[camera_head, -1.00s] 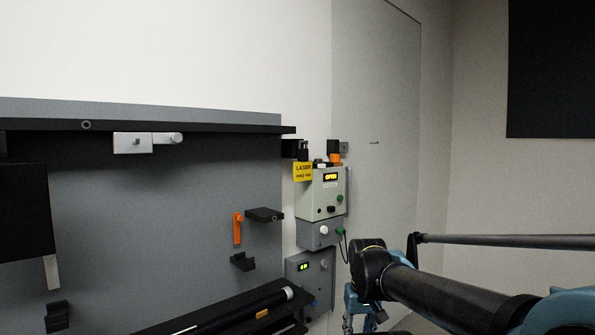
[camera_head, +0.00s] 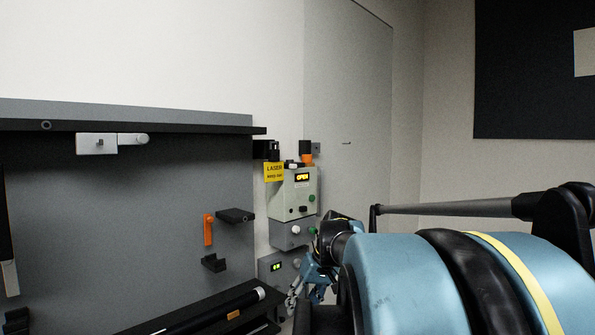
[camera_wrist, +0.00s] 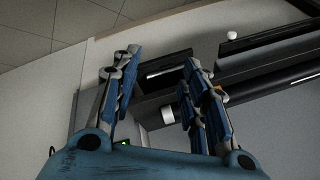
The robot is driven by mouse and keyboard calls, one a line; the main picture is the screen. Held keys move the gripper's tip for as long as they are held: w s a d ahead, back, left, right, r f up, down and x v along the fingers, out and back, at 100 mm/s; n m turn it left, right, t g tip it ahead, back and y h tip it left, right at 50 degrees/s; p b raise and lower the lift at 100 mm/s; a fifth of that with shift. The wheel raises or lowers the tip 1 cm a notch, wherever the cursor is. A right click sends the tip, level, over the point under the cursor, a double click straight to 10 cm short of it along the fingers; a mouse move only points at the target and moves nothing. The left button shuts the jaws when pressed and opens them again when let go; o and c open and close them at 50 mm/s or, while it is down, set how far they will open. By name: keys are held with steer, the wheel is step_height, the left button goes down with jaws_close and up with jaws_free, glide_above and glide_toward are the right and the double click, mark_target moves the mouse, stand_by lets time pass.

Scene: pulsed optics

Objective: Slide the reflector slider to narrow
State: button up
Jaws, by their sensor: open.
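My gripper (camera_head: 308,284) shows in the head view at the lower middle, partly hidden by my arm, in front of the grey control boxes. In the wrist view its two blue jointed fingers stand apart, open and empty (camera_wrist: 155,78). A black bar with a pale end (camera_head: 215,310) and a small orange tab (camera_head: 233,314) lies along a dark shelf at the bottom of the head view. I cannot tell for sure which part is the reflector slider. In the wrist view a dark bar with a pale cylindrical end (camera_wrist: 168,115) shows beyond and between the fingers.
A beige box with a lit display (camera_head: 294,192) hangs on the wall above a grey box with knobs (camera_head: 291,233) and another with a green display (camera_head: 270,267). A yellow laser sign (camera_head: 274,172), an orange lever (camera_head: 208,229) and a black bracket (camera_head: 235,216) are near.

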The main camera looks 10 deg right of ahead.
steer(key=w+r+n+t+y, duration=0.1)
steer(key=w+r+t+y, duration=0.15)
steer(key=w+r, duration=0.55)
steer(key=n+t+y, duration=0.4)
steer(key=n+t, duration=0.1)
steer(key=t, duration=0.4)
glide_toward(295, 167)
steer(key=shift+x, duration=4.35)
steer(key=shift+r, duration=0.1)
